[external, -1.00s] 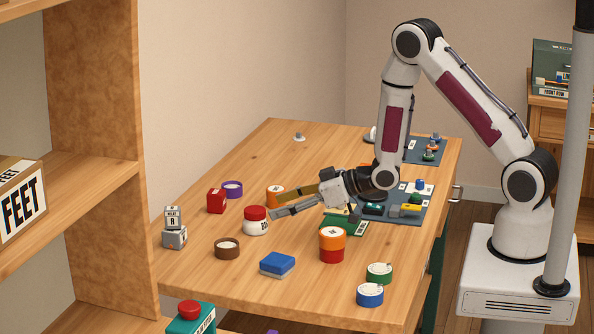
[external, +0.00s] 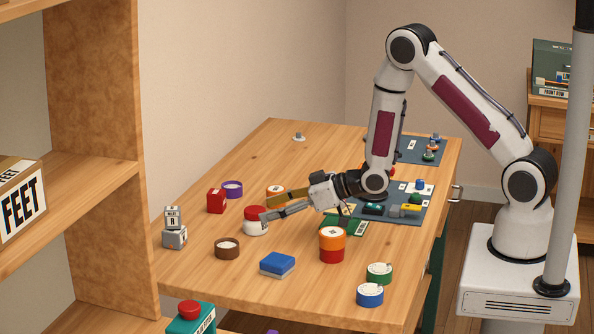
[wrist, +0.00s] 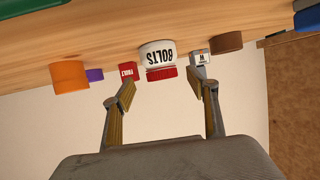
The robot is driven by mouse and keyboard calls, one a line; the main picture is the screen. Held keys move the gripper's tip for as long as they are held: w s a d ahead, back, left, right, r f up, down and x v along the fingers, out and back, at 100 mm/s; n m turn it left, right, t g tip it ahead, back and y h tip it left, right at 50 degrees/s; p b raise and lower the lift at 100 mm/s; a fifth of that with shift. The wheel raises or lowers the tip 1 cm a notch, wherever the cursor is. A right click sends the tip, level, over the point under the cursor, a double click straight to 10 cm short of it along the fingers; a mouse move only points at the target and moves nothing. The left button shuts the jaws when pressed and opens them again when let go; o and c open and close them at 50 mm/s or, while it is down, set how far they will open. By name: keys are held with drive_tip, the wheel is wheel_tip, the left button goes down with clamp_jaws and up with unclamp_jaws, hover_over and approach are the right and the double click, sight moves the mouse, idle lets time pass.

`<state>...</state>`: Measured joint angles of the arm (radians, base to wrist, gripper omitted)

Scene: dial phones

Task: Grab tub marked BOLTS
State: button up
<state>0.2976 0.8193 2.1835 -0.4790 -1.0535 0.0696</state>
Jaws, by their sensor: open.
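The tub marked BOLTS (external: 256,229) is white with a red lid and stands upright on the wooden table. In the wrist view the tub (wrist: 157,54) appears upside down, its label readable, ahead of my fingers and between their tips sideways. My gripper (external: 266,210) reaches in low from the right, tilted slightly down. Its near fingertip overlaps the tub's right edge in the external view; I cannot tell if it touches. In the wrist view my gripper (wrist: 163,88) is open, with nothing held between the fingers.
A red box (external: 216,201) and a purple roll (external: 232,188) stand behind the tub. A brown roll (external: 227,249) is in front, and grey blocks (external: 174,238) are left. An orange roll (external: 275,191) is near my far finger. An orange-and-red stack (external: 332,252) stands to the right.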

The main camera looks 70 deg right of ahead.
sight(255, 215)
drive_tip(key=shift+x, duration=2.55)
drive_tip(key=shift+a+f, duration=0.1)
drive_tip(key=shift+a, duration=0.05)
drive_tip(key=c, duration=1.3)
